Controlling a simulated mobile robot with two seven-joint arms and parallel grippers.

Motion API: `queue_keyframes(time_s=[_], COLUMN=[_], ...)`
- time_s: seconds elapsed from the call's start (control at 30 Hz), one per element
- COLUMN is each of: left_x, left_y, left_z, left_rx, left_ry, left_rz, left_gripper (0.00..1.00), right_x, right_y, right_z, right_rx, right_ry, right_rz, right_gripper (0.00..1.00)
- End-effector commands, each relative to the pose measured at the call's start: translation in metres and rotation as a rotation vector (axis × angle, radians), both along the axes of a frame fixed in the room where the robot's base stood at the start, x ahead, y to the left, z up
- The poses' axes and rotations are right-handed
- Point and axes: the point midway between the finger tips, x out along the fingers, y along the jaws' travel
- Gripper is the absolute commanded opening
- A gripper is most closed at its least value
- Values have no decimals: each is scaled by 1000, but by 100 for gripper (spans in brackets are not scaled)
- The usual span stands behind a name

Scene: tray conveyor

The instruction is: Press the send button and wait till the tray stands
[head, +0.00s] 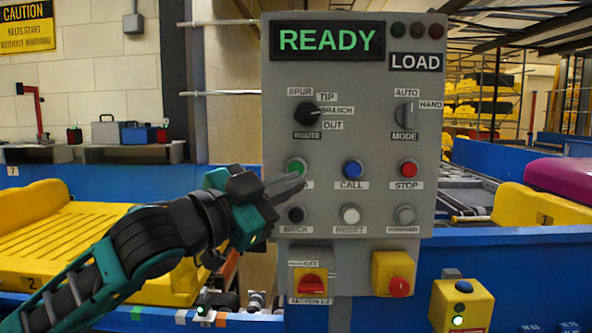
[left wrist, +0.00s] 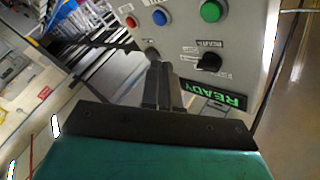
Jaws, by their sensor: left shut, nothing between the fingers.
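The grey control panel (head: 375,130) stands in front of me, its display (head: 326,40) reading READY in green. The green button (head: 297,166) is at the left of the upper button row; its label is partly hidden by my left gripper. In the left wrist view the green button (left wrist: 210,11) shows near the top edge. My left gripper (head: 298,182) is shut and empty, its tips just below the green button in the picture; I cannot tell whether they touch the panel. A yellow tray (head: 75,240) marked 2 lies on the left. My right gripper is not in view.
Blue CALL (head: 352,168) and red STOP (head: 408,168) buttons sit to the right. Black BACK (head: 296,214) and white RESET (head: 350,214) buttons sit below. A red-knobbed yellow box (head: 394,274) and a red rotary switch (head: 309,284) are lower down.

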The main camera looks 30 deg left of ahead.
Motion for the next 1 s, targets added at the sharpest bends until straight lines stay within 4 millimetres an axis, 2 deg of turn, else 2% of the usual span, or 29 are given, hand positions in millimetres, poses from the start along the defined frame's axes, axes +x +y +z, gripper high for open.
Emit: queue_keyframes(time_s=[0.37,0.5,0.7,1.0], left_x=[45,58,66,67], left_y=[28,35,41,41], left_z=[1,3,1,0], left_rx=[-1,-1,-1,0], left_ry=[2,2,1,0], left_rz=[2,1,0,0], left_gripper=[0,0,0,0], right_x=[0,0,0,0], right_y=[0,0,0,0], right_z=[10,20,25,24], right_rx=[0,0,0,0], right_ry=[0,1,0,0], right_rz=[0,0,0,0], right_gripper=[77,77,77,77])
